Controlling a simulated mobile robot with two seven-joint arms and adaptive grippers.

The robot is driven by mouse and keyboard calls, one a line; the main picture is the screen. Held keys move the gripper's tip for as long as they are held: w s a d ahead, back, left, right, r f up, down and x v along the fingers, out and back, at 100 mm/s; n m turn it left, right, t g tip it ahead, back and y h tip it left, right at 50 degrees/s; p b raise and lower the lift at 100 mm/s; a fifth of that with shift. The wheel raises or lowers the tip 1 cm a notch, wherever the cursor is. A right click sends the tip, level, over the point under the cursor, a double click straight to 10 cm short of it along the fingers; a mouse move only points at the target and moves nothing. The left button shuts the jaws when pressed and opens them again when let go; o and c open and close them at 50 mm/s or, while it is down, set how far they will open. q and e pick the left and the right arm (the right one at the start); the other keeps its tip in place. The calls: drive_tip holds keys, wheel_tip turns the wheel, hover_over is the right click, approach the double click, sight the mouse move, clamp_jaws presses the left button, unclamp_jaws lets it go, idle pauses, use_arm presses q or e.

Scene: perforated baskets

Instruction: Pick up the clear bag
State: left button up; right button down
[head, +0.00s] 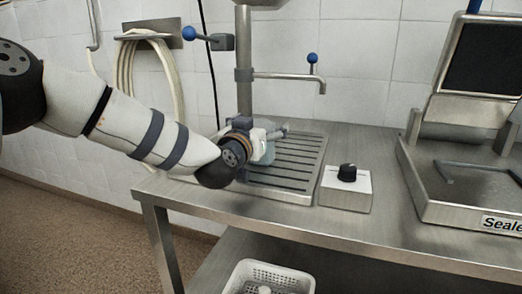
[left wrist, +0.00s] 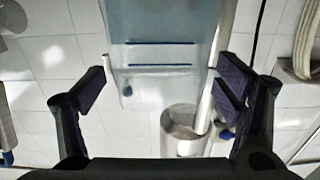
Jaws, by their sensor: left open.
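The clear bag (left wrist: 162,25) is a bluish see-through sheet with two dark blue lines across it. In the left wrist view it runs in from the top edge, ahead of my left gripper (left wrist: 162,88). The gripper's two dark fingers are wide apart, and the bag's end shows between them with neither finger visibly closed on it. In the head view my left gripper (head: 274,138) is over the slotted drain tray, by the steel column. A pale patch there may be the bag, but my wrist partly hides it. My right gripper is not in view.
The slotted drain tray (head: 308,165) lies on the steel table (head: 230,213). A steel column (head: 244,45) with a tap rises behind it. A control box with a black knob (head: 346,189) and a sealer (head: 470,180) stand to the right. A white perforated basket (head: 240,272) sits below.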

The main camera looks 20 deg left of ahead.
use_arm(q)
drive_tip(key=shift+r, duration=0.1)
drive_tip(key=c, duration=1.7)
